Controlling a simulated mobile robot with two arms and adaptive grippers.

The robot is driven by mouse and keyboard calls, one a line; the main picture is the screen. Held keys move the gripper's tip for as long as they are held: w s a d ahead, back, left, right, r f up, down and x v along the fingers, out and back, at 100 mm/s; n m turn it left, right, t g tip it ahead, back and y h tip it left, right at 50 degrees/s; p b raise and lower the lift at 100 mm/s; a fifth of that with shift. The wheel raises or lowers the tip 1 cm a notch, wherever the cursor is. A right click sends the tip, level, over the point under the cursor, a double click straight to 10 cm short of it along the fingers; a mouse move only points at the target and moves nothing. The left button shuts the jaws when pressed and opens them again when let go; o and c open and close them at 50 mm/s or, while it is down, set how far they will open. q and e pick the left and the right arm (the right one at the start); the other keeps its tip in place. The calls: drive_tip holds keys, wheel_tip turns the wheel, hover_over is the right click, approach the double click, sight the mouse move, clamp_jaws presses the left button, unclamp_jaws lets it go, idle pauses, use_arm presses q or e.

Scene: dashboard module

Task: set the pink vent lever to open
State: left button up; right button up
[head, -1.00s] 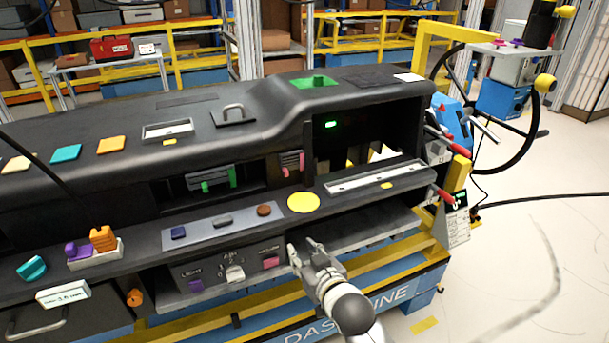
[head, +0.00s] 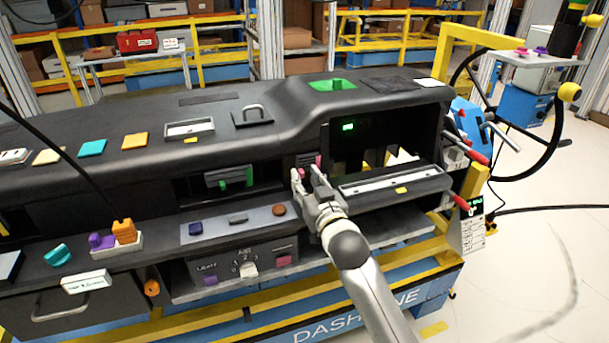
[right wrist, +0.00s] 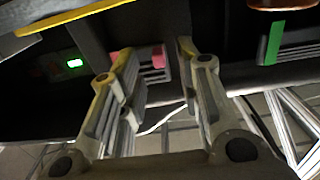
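The vent with the pink lever (head: 318,160) is a small slatted grey panel in the dashboard front, left of the dark opening. In the right wrist view the pink lever (right wrist: 158,50) shows between the spread fingers, beside the grey slats, with another pink part near the left finger. My right gripper (head: 306,174) is open and empty, its fingertips in front of this vent and partly hiding it. In the right wrist view the gripper (right wrist: 157,65) has a clear gap between its fingers. I cannot tell whether a finger touches the lever. My left gripper is not in view.
A wider vent with a green lever (head: 250,175) lies to the left. Below it is a ledge with buttons (head: 238,219) and a switch panel with a white knob (head: 248,268). The long silver-topped ledge (head: 392,186) runs right of my gripper. The floor at right is mostly clear.

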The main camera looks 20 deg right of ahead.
drive_tip(key=shift+w, duration=0.85)
clamp_jaws()
